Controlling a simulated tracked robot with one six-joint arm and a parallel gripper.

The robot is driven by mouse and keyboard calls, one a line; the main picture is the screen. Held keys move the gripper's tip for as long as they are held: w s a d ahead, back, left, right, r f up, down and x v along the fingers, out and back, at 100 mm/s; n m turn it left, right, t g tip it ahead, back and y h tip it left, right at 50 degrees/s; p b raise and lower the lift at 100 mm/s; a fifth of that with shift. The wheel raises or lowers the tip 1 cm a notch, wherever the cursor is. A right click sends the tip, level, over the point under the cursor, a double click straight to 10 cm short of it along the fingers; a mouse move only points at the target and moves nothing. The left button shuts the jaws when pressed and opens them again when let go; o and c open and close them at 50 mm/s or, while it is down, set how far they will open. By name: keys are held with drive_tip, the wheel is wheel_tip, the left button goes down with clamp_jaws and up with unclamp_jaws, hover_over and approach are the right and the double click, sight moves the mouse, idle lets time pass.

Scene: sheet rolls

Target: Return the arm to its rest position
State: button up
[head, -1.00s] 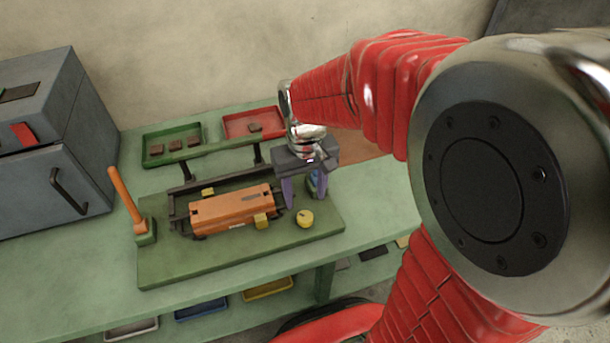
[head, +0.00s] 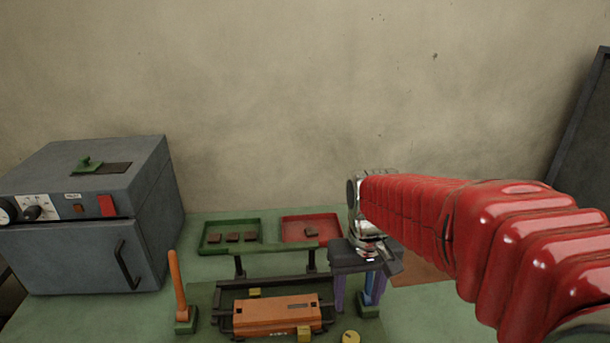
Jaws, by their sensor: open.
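My gripper (head: 358,290) hangs from my red sleeved arm at the right of the head view. Its purple fingers point down and are apart, with nothing seen between them. It is at the right end of the sheet-roll machine (head: 230,317), just right of its orange block (head: 275,315). A blue upright part (head: 379,286) shows right beside or behind the fingers; I cannot tell if they touch. A yellow knob (head: 351,337) is below the gripper, cut by the bottom edge.
A grey oven (head: 70,255) stands at left. An orange-handled lever (head: 177,285) stands left of the machine. A green tray (head: 207,247) with several brown pieces and a red tray (head: 290,221) with one lie behind. The wall above is clear.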

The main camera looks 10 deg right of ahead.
drive_tip(key=s+r+t, duration=0.5)
drive_tip(key=s+r, duration=0.1)
drive_tip(key=s, duration=0.4)
drive_tip(key=shift+s+a+r+t, duration=0.15)
drive_tip(key=shift+s+r+t, duration=0.05)
drive_tip(key=shift+r+t, duration=0.1)
idle(1.4)
